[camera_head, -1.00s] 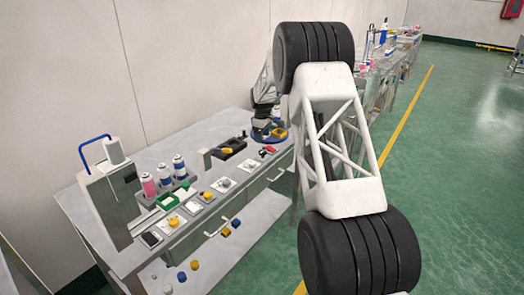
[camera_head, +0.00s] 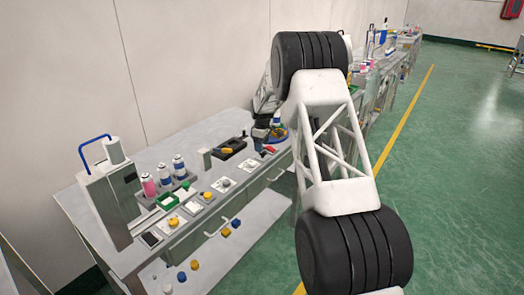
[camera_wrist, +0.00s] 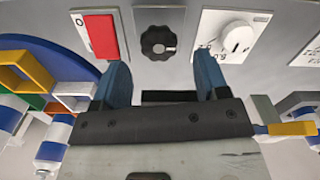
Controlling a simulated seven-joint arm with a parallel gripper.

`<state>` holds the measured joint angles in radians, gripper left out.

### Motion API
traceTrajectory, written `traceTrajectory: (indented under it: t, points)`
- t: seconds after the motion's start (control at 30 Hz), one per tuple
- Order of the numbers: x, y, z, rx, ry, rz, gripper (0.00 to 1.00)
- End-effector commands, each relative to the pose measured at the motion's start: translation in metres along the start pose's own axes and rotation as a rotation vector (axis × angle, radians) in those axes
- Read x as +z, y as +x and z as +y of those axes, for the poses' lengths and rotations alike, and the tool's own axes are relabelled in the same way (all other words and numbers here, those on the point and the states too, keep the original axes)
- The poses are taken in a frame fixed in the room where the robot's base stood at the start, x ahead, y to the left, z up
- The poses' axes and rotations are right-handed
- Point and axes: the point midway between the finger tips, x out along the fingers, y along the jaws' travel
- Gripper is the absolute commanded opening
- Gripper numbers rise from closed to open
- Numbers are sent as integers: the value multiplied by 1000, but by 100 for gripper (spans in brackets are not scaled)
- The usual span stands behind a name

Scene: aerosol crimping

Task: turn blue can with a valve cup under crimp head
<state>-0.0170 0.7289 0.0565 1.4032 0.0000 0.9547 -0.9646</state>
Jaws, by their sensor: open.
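A blue round turntable (camera_wrist: 35,47) shows at the left of the wrist view, with yellow, green, orange and white square holders on it. Blue-and-white banded cans, one at the lower left (camera_wrist: 54,140), stand by these holders. I cannot tell which can bears a valve cup. In the head view the turntable (camera_head: 279,136) is small, at the bench's far end. My gripper (camera_wrist: 162,78) is open and empty, its two blue fingers apart in front of a control panel. The panel has a red switch (camera_wrist: 101,36), a black knob (camera_wrist: 158,42) and a white dial (camera_wrist: 236,38). I cannot make out the crimp head.
Yellow and grey parts (camera_wrist: 290,129) lie right of my gripper. A white wall stands behind.

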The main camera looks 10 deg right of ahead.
Motion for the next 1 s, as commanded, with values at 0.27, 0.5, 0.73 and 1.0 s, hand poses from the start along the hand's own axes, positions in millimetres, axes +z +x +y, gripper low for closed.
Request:
traceTrajectory:
  t: [0.27,0.5,0.73,1.0]
  points:
    - [0,26,0,1,0,0,68]
    - [0,31,0,2,0,1,68]
    - [0,31,0,1,0,1,60]
    - [0,31,0,1,0,1,19]
